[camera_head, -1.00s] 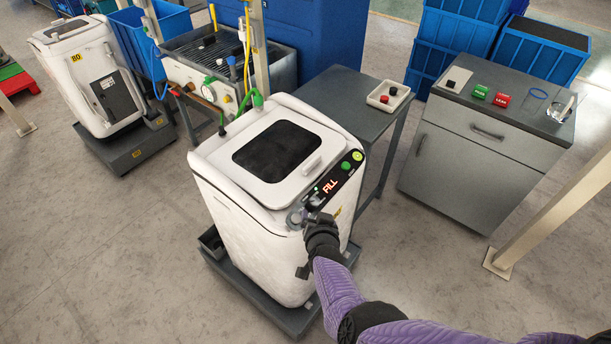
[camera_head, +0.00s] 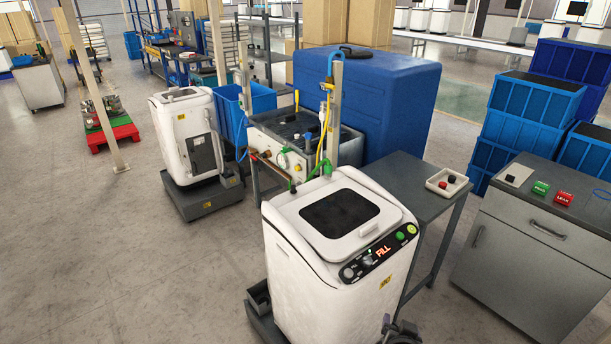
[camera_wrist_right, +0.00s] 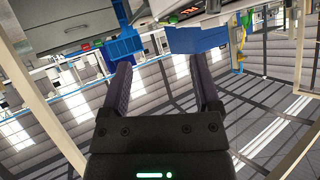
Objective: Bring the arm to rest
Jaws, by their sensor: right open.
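My right gripper (camera_head: 401,331) shows only in part at the bottom edge of the head view, low beside the front right corner of the white machine (camera_head: 315,257). Its arm is out of frame. In the right wrist view my right gripper (camera_wrist_right: 160,68) has its two dark fingers wide apart with nothing between them. The machine has a dark lid window and a panel with a lit red "FILL" display (camera_head: 384,252), dark knobs and a green button. My left gripper is in neither view.
A grey side table (camera_head: 410,190) with a small tray (camera_head: 447,182) stands behind the machine. A grey cabinet (camera_head: 510,270) is at right, near stacked blue crates (camera_head: 520,125). A second white machine (camera_head: 185,140) stands at back left. The floor (camera_head: 130,250) at left is clear.

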